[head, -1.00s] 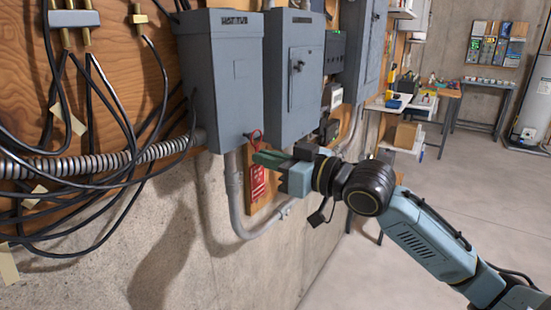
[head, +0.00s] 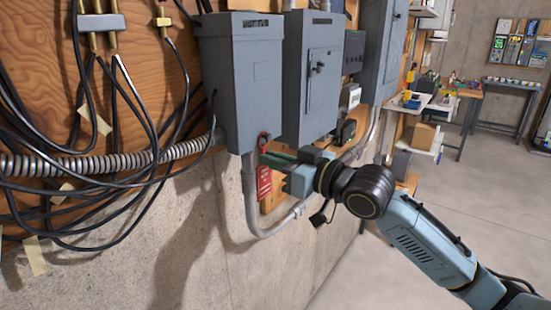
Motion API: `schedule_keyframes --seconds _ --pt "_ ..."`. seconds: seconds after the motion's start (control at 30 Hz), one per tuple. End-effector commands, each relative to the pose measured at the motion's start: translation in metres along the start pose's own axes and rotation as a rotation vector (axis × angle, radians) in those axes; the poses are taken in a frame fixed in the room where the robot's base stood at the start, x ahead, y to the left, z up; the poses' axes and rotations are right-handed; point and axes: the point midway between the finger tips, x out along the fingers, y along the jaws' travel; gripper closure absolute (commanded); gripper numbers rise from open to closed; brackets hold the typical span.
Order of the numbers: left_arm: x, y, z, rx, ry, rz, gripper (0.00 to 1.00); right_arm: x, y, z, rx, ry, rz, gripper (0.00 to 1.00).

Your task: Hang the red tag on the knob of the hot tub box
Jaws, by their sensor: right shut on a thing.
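The red tag (head: 264,184) hangs upright below the fingers of my right gripper (head: 268,158), in front of the wall. My right gripper is shut on it near its top. The tag's red loop (head: 263,139) stands up above the fingers, by the lower right edge of the leftmost grey box (head: 242,95). That box has a dark label at its top, too small to read surely. A knob on this box is not clearly visible, and I cannot tell whether the loop is around one. My left gripper is not in view.
A second grey box (head: 308,105) with a dark handle is just right of the first. A grey conduit (head: 251,205) bends below the first box. Black cables (head: 95,190) hang at left. A shelf and bench stand farther back. The floor at right is clear.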

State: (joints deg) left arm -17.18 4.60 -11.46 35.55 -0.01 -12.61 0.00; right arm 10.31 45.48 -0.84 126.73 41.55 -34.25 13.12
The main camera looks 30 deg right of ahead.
Motion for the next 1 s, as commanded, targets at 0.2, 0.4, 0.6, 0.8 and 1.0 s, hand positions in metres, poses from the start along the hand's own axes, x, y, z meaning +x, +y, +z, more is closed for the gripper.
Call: schedule_keyframes --seconds 0.2,0.4,0.6,0.8,1.0 --pt "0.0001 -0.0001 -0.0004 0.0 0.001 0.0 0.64 -0.0001 0.0 0.0 0.0 0.0 0.0 1.0" --pt "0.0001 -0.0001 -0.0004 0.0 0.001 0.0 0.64 -0.0001 0.0 -0.0001 0.0 0.0 0.0 0.88" --pt "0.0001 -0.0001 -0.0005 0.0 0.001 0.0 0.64 -0.0001 0.0 -0.0002 0.0 0.0 0.0 0.67" --pt "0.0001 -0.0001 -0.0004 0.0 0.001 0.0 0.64 -0.0001 0.0 -0.0002 0.0 0.0 0.0 0.67" --pt "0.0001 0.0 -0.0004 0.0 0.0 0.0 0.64 -0.0001 0.0 -0.0002 0.0 0.0 0.0 0.67"
